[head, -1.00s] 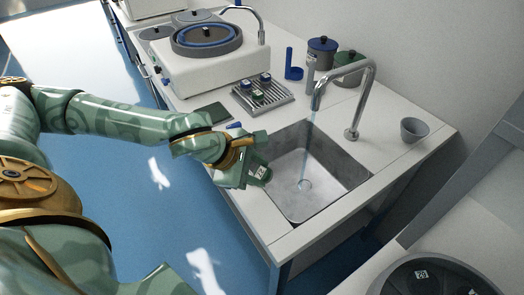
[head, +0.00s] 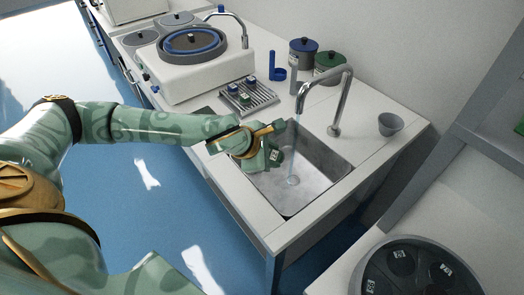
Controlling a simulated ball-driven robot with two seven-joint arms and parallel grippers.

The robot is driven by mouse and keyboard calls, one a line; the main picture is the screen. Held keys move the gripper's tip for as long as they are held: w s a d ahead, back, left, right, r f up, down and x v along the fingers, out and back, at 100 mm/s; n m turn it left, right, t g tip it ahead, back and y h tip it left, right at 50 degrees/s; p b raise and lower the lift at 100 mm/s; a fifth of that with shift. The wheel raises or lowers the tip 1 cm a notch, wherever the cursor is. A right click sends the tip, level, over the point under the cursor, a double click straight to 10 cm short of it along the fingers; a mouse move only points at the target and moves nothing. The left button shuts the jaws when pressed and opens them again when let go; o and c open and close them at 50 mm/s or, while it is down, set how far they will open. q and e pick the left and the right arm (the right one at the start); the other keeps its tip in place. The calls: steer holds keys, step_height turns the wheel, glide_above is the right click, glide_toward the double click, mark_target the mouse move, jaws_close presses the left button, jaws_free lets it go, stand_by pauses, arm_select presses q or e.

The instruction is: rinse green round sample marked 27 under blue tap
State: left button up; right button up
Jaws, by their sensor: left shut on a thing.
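The tap (head: 345,90) is a chrome gooseneck with a small blue mark near its spout, and a thin stream of water (head: 295,150) runs down into the steel sink (head: 310,185). My left gripper (head: 273,154) is over the sink's left part, just left of the stream. It is shut on a small dark green round sample (head: 280,157), mostly hidden by the fingers. The number on the sample cannot be read. The sample looks close to the stream; I cannot tell whether they touch. My right gripper is not in view.
A rack (head: 249,97) with several small samples stands behind the sink, near a grinding machine (head: 193,62). A blue-lidded jar (head: 303,52), a green-lidded jar (head: 328,68) and a grey cup (head: 390,124) stand at the back. A dark round device (head: 420,270) is at the lower right.

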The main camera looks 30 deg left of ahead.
arm_select(q)
steer(key=shift+w+d+p, duration=0.35)
steer(key=shift+w+p, duration=0.45)
steer(key=shift+p, duration=0.05)
steer(key=shift+w+d+f, duration=0.15)
steer(key=shift+w+d, duration=0.05)
steer(key=shift+w, duration=0.15)
steer(key=shift+w+d+b, duration=0.2)
steer(key=shift+w+b, duration=0.05)
steer(key=shift+w, duration=0.35)
steer(key=shift+w+d+b, duration=0.15)
steer(key=shift+w+b, duration=0.1)
steer(key=shift+w, duration=0.35)
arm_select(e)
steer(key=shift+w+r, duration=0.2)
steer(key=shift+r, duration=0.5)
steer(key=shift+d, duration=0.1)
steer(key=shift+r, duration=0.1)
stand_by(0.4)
